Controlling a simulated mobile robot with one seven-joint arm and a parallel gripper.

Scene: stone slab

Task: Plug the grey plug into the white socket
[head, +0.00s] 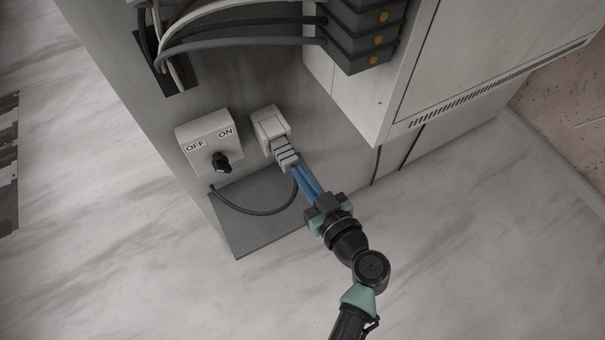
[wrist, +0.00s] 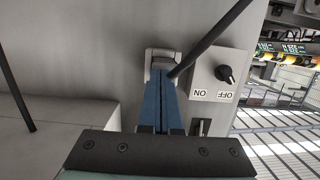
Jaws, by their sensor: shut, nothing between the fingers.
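The white socket (head: 268,124) is fixed to the grey panel, right of the switch box. The grey ridged plug (head: 285,152) sits at the lower front of the socket, in line with it and with no clear gap; how deep it sits I cannot tell. My gripper (head: 299,171) has its blue fingers together, with the tips right at the plug's rear end and nothing held between them. In the wrist view the shut fingers (wrist: 163,78) point at the socket (wrist: 162,55) and hide most of the plug.
A switch box (head: 209,143) marked OFF and ON, with a black knob, stands left of the socket. A dark cable (head: 250,212) loops below it toward the plug. Grey connectors with thick cables (head: 365,35) are above. The pale floor at lower right is open.

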